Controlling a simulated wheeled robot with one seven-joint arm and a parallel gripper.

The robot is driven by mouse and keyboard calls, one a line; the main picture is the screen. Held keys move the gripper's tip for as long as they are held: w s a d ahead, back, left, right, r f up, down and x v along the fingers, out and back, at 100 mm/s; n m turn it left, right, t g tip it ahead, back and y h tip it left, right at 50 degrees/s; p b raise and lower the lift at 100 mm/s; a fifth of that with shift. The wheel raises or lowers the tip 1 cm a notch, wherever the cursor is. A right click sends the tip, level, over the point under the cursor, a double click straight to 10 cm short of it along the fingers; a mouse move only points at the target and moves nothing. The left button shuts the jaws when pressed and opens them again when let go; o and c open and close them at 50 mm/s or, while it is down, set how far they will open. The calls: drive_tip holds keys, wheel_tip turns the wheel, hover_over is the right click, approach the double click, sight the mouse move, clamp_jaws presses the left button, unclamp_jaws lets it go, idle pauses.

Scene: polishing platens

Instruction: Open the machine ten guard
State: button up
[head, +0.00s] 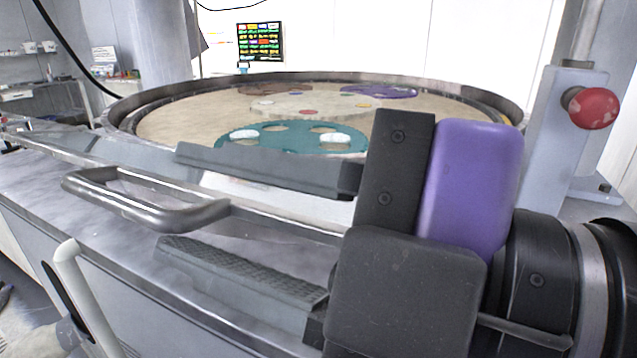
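A grey metal bar handle (148,208) sits on the front edge rail (270,218) at the near side of a round polishing machine. I take this rail to be part of the guard; its full outline is hard to make out. My gripper (172,197) reaches in from the right. Its two long fingers are open, one above the handle's level and one below. The right part of the handle lies between them in the picture. I see no clear contact, and depth is hard to judge. The gripper body hides the rail's right part.
The round platen (185,128) carries a teal disc (230,142) with holes and other coloured discs. A red knob (594,108) is on a grey post at right. A white curved bar (82,295) stands at front left. A colourful wall board (260,42) is behind.

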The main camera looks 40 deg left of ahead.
drive_tip(key=shift+w+d, duration=0.1)
drive_tip(key=b+v, duration=0.1)
drive_tip(key=v, duration=0.7)
drive_tip(key=shift+d+b, duration=0.3)
drive_tip(key=shift+d, duration=0.05)
idle(0.6)
drive_tip(key=shift+w, duration=0.1)
